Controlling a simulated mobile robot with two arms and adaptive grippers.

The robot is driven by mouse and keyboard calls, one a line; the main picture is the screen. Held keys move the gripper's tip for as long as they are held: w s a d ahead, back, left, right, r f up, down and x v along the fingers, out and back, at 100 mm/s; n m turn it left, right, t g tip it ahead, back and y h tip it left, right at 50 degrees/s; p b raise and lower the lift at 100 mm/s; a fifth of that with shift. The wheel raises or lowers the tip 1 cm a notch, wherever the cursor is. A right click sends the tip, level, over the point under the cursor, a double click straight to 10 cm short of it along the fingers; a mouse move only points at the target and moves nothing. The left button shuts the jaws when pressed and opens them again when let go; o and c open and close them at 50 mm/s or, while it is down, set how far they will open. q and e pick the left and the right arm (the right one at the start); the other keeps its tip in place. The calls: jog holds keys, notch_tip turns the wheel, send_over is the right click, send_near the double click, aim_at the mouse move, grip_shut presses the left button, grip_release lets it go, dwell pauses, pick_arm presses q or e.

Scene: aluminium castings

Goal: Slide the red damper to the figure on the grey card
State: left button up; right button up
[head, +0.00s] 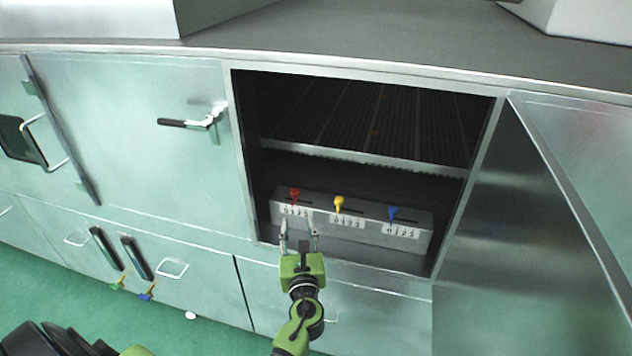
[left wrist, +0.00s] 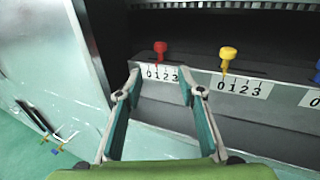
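The red damper (head: 295,193) is a knob on a slotted grey block inside the open compartment. It also shows in the left wrist view (left wrist: 160,47), above a white scale (left wrist: 160,74) marked 0 1 2 3. Its stem stands over the low part of the scale, about at the 1; the exact figure is hard to tell. My left gripper (head: 299,233) is open and empty, just in front of the block and below the red knob, apart from it. Its fingers also show in the left wrist view (left wrist: 158,92). I see no grey card. My right gripper is not in view.
A yellow knob (head: 339,203) and a blue knob (head: 393,213) stand to the right on the same block (head: 420,240), each with its own scale. The compartment door (head: 560,220) stands open at the right. A dark slatted grate (head: 370,115) lies above the block.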

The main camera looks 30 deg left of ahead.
aim_at(295, 193)
pick_arm(q)
jog(key=x, duration=0.4)
jog(key=r+x, duration=0.1)
jog(key=x, duration=0.8)
jog(key=shift+w+a+r+p, duration=0.1)
jog(key=shift+w+r+p, duration=0.2)
jog(key=shift+p, duration=0.1)
grip_shut()
